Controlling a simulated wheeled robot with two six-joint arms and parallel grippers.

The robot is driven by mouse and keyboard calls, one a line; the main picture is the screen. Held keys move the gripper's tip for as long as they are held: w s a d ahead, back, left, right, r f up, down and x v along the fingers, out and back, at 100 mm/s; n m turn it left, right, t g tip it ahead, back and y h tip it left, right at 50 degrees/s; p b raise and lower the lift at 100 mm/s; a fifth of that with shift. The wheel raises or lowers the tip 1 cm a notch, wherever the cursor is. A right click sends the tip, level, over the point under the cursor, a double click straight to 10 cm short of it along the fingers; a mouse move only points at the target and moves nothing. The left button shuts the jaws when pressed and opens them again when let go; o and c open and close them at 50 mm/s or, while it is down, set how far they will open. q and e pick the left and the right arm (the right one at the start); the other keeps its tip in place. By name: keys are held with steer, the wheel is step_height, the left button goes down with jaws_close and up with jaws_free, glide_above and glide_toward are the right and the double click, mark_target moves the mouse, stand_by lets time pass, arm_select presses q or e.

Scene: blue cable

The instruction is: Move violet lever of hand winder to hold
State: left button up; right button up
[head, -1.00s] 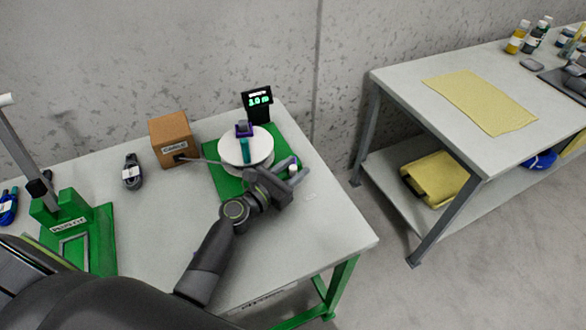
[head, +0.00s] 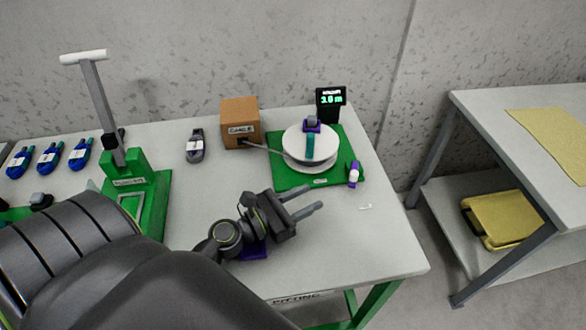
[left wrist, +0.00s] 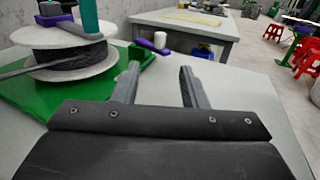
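The hand winder is a green base (head: 285,178) with a white spool (head: 296,158), a teal crank arm (head: 310,148) and a violet piece (head: 312,125) on top. The violet lever (head: 354,174), with a white knob, stands at the base's right edge; the left wrist view shows it (left wrist: 150,44) just beyond my fingers. My left gripper (head: 304,198) is open and empty, in front of the base and apart from the lever. It also shows open in the left wrist view (left wrist: 158,78). My right gripper is not in view.
A cardboard cable box (head: 240,122) feeds grey cable to the spool. A small display (head: 331,97) stands behind. A violet object (head: 254,250) lies near the front edge.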

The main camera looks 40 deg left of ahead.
arm_select(q)
steer(key=shift+b+v, duration=0.45)
steer(key=shift+v, duration=1.1)
